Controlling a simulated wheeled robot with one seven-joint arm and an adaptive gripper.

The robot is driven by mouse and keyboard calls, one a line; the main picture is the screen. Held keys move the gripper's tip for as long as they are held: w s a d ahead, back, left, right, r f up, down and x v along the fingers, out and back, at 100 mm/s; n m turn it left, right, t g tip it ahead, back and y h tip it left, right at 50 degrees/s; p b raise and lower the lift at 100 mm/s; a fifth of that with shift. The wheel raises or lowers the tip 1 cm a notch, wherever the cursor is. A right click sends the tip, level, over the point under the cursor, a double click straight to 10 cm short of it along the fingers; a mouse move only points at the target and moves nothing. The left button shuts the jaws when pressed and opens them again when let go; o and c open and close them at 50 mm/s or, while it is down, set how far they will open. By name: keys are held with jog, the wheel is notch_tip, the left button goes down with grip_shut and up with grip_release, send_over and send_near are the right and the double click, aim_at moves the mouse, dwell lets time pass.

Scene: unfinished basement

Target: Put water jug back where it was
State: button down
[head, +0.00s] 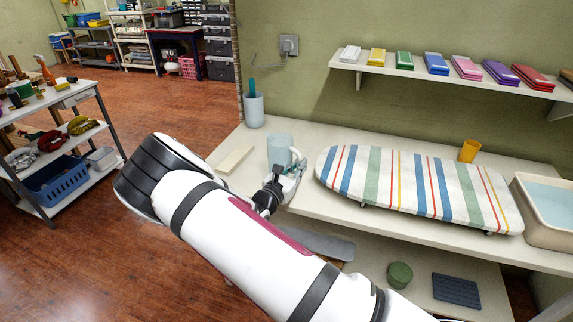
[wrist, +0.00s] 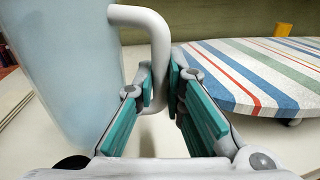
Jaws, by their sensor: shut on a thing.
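The water jug (head: 280,149) is pale blue and looks upright at the left part of the counter, left of the ironing board. In the wrist view its body (wrist: 62,70) fills the left side, with a white handle (wrist: 158,40) on its right. My gripper (head: 286,180) is at the jug's right side. In the wrist view my gripper (wrist: 160,88) has its teal-padded fingers on both sides of the handle's lower part, shut on it. The jug's base is hidden, so I cannot tell whether it touches the counter.
A striped ironing board (head: 405,185) lies right of the jug on the counter (head: 335,222). A pale block (head: 235,159) lies to the left, and a cup with a teal item (head: 254,110) stands behind. An orange cup (head: 469,150) and a basin (head: 545,225) are at right. A wall shelf (head: 440,77) hangs above.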

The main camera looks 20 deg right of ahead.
aim_at(289, 162)
jog(key=shift+w+f+b, duration=0.2)
jog(key=shift+w+f, duration=0.5)
jog(key=shift+w, duration=0.75)
jog(key=shift+w+f+b, duration=0.15)
jog(key=shift+w+f, duration=0.6)
jog(key=shift+w, duration=0.7)
jog(key=shift+w+f+b, duration=0.2)
jog(key=shift+w+f, duration=0.5)
jog(key=shift+w, duration=0.75)
jog(key=c, duration=1.7)
grip_release()
jog(key=shift+f, duration=0.2)
jog(key=shift+o, duration=0.2)
jog(key=shift+r, duration=0.1)
